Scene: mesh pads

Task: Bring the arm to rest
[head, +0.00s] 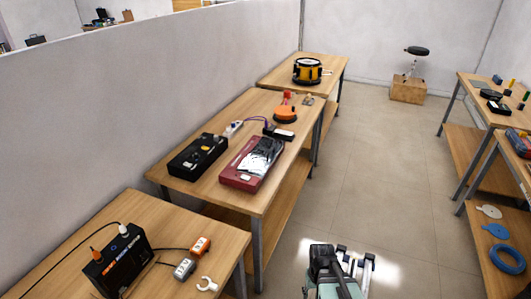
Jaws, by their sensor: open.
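My arm is folded low at the bottom centre of the head view, over the floor of the aisle. My gripper (356,256) is partly visible there, beside the dark and pale green arm links. Its two fingertips are apart, with nothing seen between them. It is clear of the benches and touches no object. The lower part of the arm is cut off by the picture's bottom edge.
Wooden benches run along the left wall, bearing a black box (115,265), a red case (240,178) and a yellow-black drum (307,71). More benches (462,145) stand at right. A stool (414,52) on a wooden box (407,89) is at the back. The aisle floor is clear.

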